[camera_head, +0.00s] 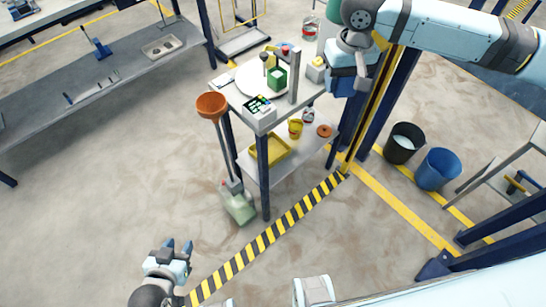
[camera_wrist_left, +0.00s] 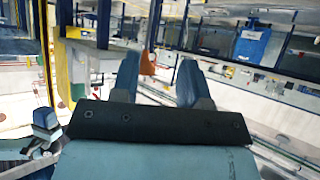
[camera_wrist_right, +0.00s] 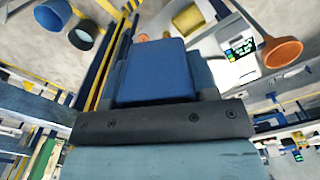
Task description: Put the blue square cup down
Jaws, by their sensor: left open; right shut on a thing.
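The blue square cup (camera_wrist_right: 155,72) fills the middle of the right wrist view, between the fingers of my right gripper (camera_wrist_right: 158,85). In the head view my right gripper (camera_head: 350,72) comes down from the upper right, shut on the blue square cup (camera_head: 341,84), beside the right side of the small work table (camera_head: 228,92). The fingers partly hide the cup.
A grey post (camera_head: 294,75) and a white device with a display (camera_head: 260,108) stand at the table's front. The lower shelf holds a yellow tray (camera_head: 268,151). An orange plunger (camera_head: 211,105) stands left. Black (camera_head: 404,145) and blue (camera_head: 437,170) buckets stand right.

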